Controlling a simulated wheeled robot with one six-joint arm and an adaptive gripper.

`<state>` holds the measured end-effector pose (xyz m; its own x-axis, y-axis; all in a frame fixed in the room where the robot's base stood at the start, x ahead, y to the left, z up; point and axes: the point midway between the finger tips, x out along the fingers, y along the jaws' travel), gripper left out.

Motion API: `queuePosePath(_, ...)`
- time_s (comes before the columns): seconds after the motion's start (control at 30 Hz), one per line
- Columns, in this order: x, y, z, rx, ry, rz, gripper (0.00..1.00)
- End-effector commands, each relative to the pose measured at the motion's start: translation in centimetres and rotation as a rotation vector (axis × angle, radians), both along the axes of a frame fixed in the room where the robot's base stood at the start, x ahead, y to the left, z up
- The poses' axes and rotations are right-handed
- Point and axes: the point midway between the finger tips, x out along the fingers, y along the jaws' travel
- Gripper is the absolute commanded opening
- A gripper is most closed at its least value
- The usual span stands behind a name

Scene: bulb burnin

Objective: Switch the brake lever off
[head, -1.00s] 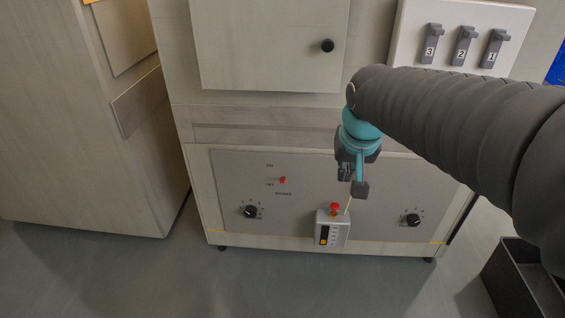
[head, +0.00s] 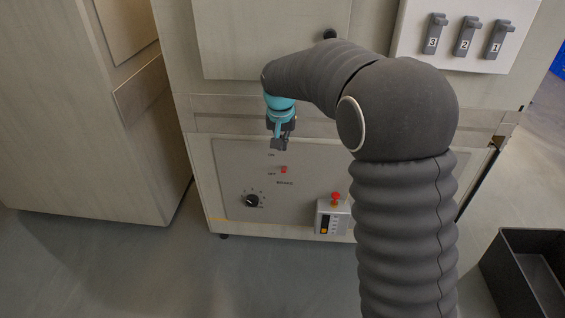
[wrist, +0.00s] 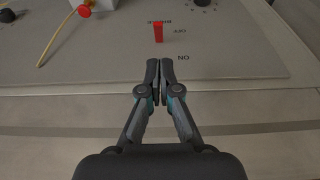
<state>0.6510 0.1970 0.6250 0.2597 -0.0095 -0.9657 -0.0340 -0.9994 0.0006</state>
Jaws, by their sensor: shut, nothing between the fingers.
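The brake lever (head: 284,169) is a small red lever on the grey lower panel, between the ON and OFF labels and above the word BRAKE. It also shows in the wrist view (wrist: 158,32), where the picture is turned over, with OFF beside it and ON nearer my fingers. My gripper (head: 279,146) is shut and empty, just above the lever near the ON label. In the wrist view my closed fingertips (wrist: 160,62) point toward the lever with a gap between. I cannot tell how far they are from the panel.
A black knob (head: 250,201) sits lower left on the panel. A grey box with a red button (head: 335,197) is to the right. A white panel with numbered switches (head: 464,40) is above right. A dark bin (head: 499,275) stands on the floor at right.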

Motion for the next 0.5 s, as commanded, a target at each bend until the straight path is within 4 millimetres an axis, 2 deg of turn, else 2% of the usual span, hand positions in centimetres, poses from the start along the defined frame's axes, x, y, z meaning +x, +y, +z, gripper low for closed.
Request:
queuePosePath(0.27, 0.1, 0.0, -0.4, 0.0, 0.001, 0.0, 0.0)
queuePosePath(0.5, 0.8, -0.1, -3.7, -0.001, 0.004, 0.0, 0.0)
